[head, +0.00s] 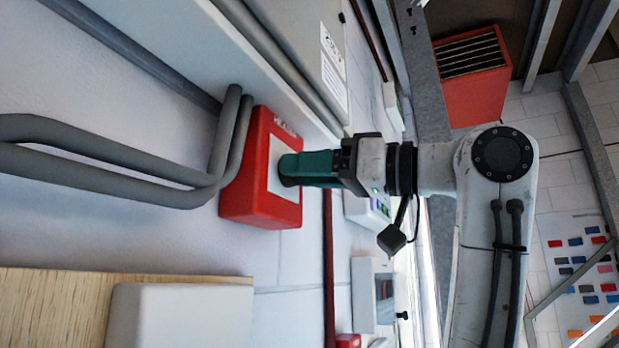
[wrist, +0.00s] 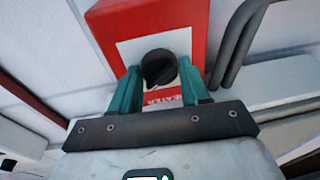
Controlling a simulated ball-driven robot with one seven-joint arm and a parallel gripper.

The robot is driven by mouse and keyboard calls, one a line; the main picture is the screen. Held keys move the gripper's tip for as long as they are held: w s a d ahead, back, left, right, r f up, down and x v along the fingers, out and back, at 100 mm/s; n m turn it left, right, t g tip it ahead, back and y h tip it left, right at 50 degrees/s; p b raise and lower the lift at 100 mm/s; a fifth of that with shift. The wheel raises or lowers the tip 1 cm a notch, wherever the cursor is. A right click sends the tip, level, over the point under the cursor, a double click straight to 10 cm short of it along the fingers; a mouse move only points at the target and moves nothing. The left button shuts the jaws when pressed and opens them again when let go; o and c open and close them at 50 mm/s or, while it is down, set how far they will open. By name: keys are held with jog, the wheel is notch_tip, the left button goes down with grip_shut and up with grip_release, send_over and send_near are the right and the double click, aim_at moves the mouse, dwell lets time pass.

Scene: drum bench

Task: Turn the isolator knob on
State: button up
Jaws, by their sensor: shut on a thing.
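The isolator is a red box (head: 258,205) with a pale front plate, fixed to the wall left of centre in the head view. It fills the upper middle of the wrist view (wrist: 200,22). Its round black knob (wrist: 159,67) sits on the white plate, above a label that reads in part "EATER". My gripper (head: 287,169) reaches the plate from the right, its green fingers at the knob. In the wrist view the fingers stand on either side of the knob, shut on it. In the head view the fingers hide the knob, and its exact pointer angle is hard to read.
Grey conduits (head: 105,160) bend along the wall and run close beside the red box. A wooden board (head: 60,300) with a pale box (head: 180,315) is at the lower left. A red louvred unit (head: 475,95) hangs at upper right. Space around my forearm looks open.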

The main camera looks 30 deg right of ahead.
jog(key=shift+s+m+t+h+b, duration=0.1)
jog(key=shift+m+t+h+b, duration=0.3)
jog(key=shift+m, duration=1.65)
jog(key=shift+m+t+h+b, duration=0.2)
jog(key=shift+m+b, duration=0.25)
jog(key=shift+m, duration=1.6)
jog(key=o, duration=1)
jog(key=shift+f, duration=0.1)
jog(key=shift+o, duration=0.2)
jog(key=b+v, duration=0.3)
jog(key=v, duration=0.7)
jog(key=shift+s+b, duration=0.3)
jog(key=shift+b, duration=0.05)
jog(key=shift+d+f, duration=0.1)
jog(key=shift+d, duration=0.05)
